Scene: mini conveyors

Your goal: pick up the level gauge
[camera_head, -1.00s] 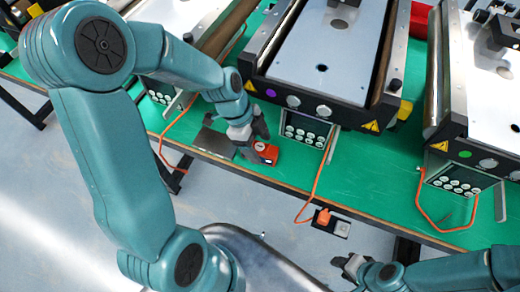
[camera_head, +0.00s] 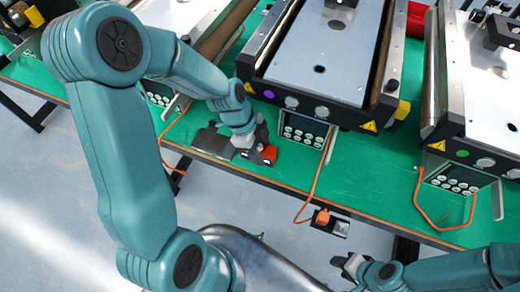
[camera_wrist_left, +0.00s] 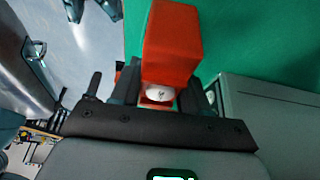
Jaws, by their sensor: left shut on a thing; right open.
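The level gauge (camera_head: 264,154) is a small red block with a round white dial. It is at the front edge of the green table in the head view. My left gripper (camera_head: 257,148) is shut on it from above. In the left wrist view the red body of the gauge (camera_wrist_left: 172,45) sticks out past the dark fingers, and its dial shows between them. I cannot tell whether it is clear of the table. My right gripper (camera_head: 348,265) is open and empty at the bottom, in front of the table.
A conveyor (camera_head: 318,75) with a button box (camera_head: 304,135) stands behind. An orange cable (camera_head: 316,185) hangs over the front edge to a socket box on the right.

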